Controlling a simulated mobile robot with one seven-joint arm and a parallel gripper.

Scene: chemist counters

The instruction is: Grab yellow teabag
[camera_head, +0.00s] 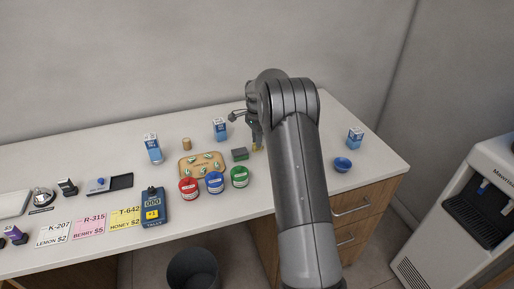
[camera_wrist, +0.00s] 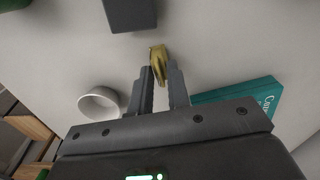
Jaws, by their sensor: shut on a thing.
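My gripper (camera_head: 256,142) is low over the white counter, right of a small dark grey-green box (camera_head: 240,154). In the wrist view my gripper (camera_wrist: 160,72) has its fingertips closed around a small yellow teabag (camera_wrist: 158,54), which sticks out beyond the tips. The yellow teabag is also a tiny spot under the gripper in the head view (camera_head: 256,148). Whether it touches the counter cannot be told. The dark box also shows just ahead in the wrist view (camera_wrist: 129,12), apart from the fingers.
A tan tray (camera_head: 183,171) with several small items and red (camera_head: 189,188), blue (camera_head: 215,183) and green (camera_head: 239,177) jars stand left of the gripper.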

